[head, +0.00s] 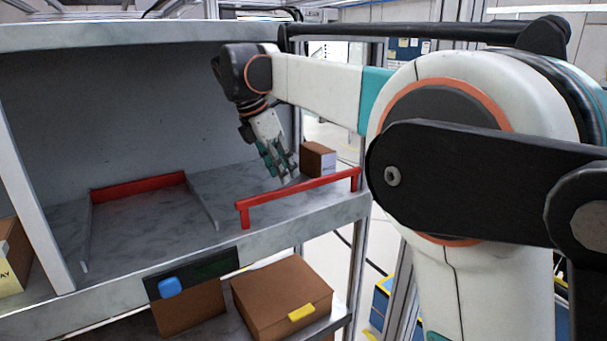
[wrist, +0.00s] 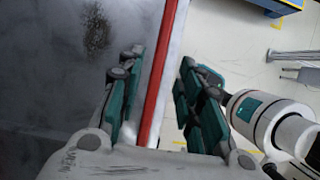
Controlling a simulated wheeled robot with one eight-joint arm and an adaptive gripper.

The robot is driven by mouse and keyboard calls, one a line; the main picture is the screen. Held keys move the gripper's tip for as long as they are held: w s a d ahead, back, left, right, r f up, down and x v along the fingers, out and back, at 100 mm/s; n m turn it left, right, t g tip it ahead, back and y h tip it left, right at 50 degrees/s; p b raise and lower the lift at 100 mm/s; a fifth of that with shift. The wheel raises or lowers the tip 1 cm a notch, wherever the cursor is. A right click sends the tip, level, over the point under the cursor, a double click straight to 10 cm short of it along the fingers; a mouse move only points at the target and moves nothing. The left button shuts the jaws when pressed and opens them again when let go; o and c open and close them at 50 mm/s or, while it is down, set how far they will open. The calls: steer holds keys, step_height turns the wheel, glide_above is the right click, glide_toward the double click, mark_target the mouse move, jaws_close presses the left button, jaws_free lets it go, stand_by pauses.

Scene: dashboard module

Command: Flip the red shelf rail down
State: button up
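The red shelf rail (head: 300,191) stands upright on two short posts along the front edge of the grey shelf (head: 340,208). My gripper (head: 283,174) points down just above the rail's middle in the head view. In the wrist view the red rail (wrist: 162,75) runs lengthwise between the two teal finger pads of my gripper (wrist: 160,72). The fingers are apart, with a gap on each side of the rail. How far the fingertips are above the rail is hard to tell.
A small brown box (head: 318,160) stands on the shelf behind the rail's right part. A red strip (head: 138,186) lies at the back of a bay on the left. Brown boxes (head: 282,297) sit on the lower shelf. A blue button (head: 170,287) is on the shelf front.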

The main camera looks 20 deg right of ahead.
steer(key=p, duration=0.1)
glide_above(305, 182)
steer(key=a, duration=0.2)
steer(key=shift+s+f, duration=0.25)
steer(key=shift+s, duration=0.05)
steer(key=x, duration=0.3)
steer(key=shift+s+f+p, duration=0.1)
steer(key=shift+f+p, duration=0.05)
steer(key=shift+p, duration=0.25)
steer(key=shift+d+f, duration=0.2)
steer(key=shift+f, duration=0.3)
jaws_close()
